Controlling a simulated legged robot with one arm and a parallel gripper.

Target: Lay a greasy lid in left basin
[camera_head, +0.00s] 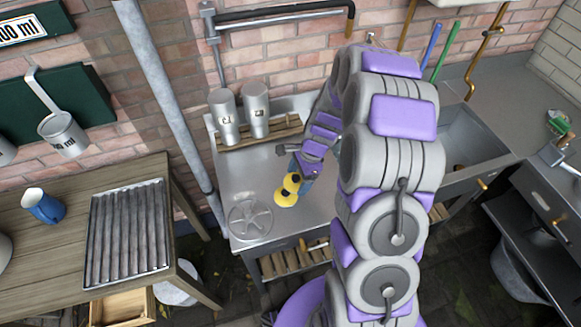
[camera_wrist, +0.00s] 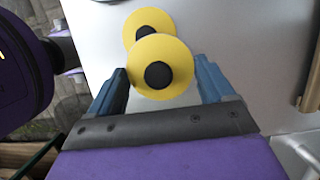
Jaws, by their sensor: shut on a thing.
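A yellow disc-shaped lid with a black knob (camera_wrist: 180,58) is between the blue fingers of my gripper (camera_wrist: 160,70), which is shut on it. A second yellow lid with a black centre (camera_wrist: 150,16) is partly hidden behind it in the wrist view. In the head view, the yellow lids (camera_head: 286,198) overlap at my gripper (camera_head: 298,176), over the steel worktop (camera_head: 240,180). I cannot tell whether the held lid touches the worktop or the other lid. A sink basin (camera_head: 470,143) shows right of my arm. My arm hides the area left of it, so I cannot tell which basin this is.
Two metal canisters (camera_head: 224,117) stand at the back of the worktop. A round spoked metal piece (camera_head: 249,220) lies at its front left. A wooden table (camera_head: 60,255) with a ridged metal tray (camera_head: 128,230) and blue cup (camera_head: 43,206) is at left. A vertical pipe (camera_head: 165,95) stands between.

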